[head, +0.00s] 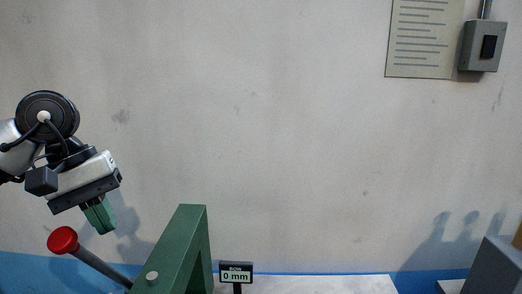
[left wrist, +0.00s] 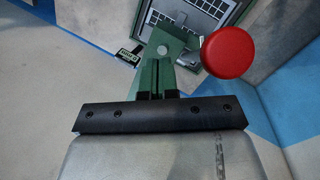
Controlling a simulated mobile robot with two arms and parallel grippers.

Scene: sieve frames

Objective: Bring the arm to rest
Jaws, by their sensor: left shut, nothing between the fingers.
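My left gripper (head: 100,215) is at the left of the head view, in front of the wall. Its green fingers are together with nothing between them, and they point down and slightly right. It is above a lever with a red knob (head: 62,240) and apart from it as far as I can see. In the left wrist view the gripper's fingers (left wrist: 157,92) also show closed, with the red knob (left wrist: 228,53) to their right. My right gripper is not in either view.
A green frame (head: 180,250) stands at the bottom, with the lever joined at its side. A small display (head: 236,274) reads 0 mm. A grey switch box (head: 482,46) and a printed sheet (head: 420,40) are on the wall. The space before the wall's middle is clear.

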